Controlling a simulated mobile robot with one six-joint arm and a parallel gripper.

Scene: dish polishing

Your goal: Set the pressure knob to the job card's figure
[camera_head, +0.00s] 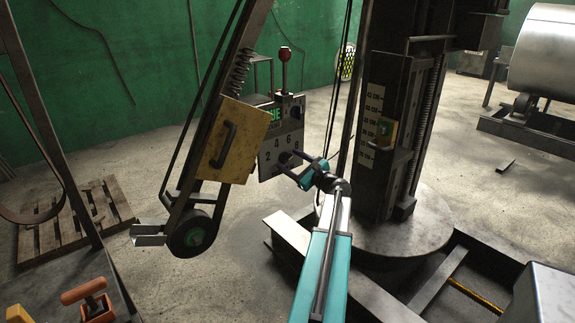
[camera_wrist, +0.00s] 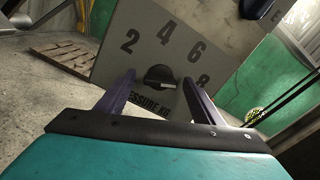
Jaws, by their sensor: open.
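The pressure knob (camera_wrist: 160,76) is a dark round knob on a grey panel (camera_wrist: 120,62) with the figures 2, 4, 6 and 8 around it. Lettering under it reads in part "PRESSURE K". The panel also shows in the head view (camera_head: 270,155), with the knob (camera_head: 284,158) low on it. My gripper (camera_head: 312,170) is open in front of the panel. In the wrist view its two fingers (camera_wrist: 158,82) stand left and right of the knob, with no clear contact. Which figure the knob points to is hard to tell. I see no job card that I can identify.
A red-topped lever (camera_head: 285,56) rises above the panel. A yellow guard with a handle (camera_head: 226,140) and a belt arm with a wheel (camera_head: 192,234) stand left of it. A dark column with a scale (camera_head: 371,125) stands close on the right. A wooden pallet (camera_head: 75,215) lies left.

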